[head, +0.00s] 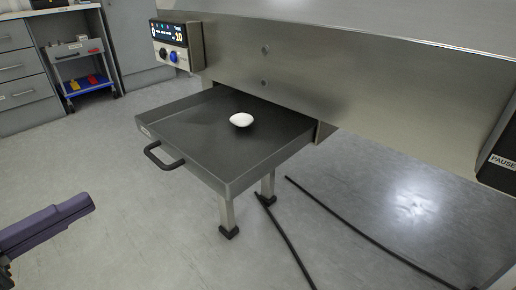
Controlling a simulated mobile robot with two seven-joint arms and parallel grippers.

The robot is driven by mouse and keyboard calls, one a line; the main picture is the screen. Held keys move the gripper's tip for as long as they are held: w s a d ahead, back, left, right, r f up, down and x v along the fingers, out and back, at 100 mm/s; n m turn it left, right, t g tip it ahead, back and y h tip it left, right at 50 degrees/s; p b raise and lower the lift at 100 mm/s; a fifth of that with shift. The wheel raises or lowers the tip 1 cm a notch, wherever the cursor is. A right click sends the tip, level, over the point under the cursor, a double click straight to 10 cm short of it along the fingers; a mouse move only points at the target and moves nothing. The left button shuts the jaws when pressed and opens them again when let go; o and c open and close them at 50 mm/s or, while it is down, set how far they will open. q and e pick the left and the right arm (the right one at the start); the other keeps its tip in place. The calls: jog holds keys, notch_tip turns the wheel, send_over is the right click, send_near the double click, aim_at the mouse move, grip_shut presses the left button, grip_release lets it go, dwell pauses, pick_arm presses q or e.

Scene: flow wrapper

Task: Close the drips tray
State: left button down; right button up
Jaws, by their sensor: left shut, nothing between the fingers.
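The drips tray (190,130) is a shallow dark metal tray. It sticks far out from under the steel machine body in the head view. Its black bar handle (158,157) is on the near left side of the tray. A small white rounded item (241,119) rests in it. My left gripper (88,205) shows as purple fingers at the lower left, shut and empty. It is apart from the tray, to the lower left of the handle in the picture. My right gripper is out of view.
The machine body (345,80) spans the upper right, with a control panel (171,42) at its left end. Machine legs (227,215) stand under the tray. Black cables (325,209) lie on the floor. A grey cart (80,68) and drawers (18,70) stand behind. The left floor is clear.

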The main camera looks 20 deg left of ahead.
pick_arm(q)
jog(key=f, duration=0.2)
jog(key=b, duration=0.3)
send_near(189, 158)
jog(key=shift+m+h, duration=0.3)
jog(key=x, duration=0.6)
jog(key=shift+w+f, duration=0.15)
jog(key=shift+w, duration=0.3)
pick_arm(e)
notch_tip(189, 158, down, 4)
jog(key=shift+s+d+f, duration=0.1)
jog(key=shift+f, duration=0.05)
pick_arm(q)
jog(key=shift+w, duration=0.15)
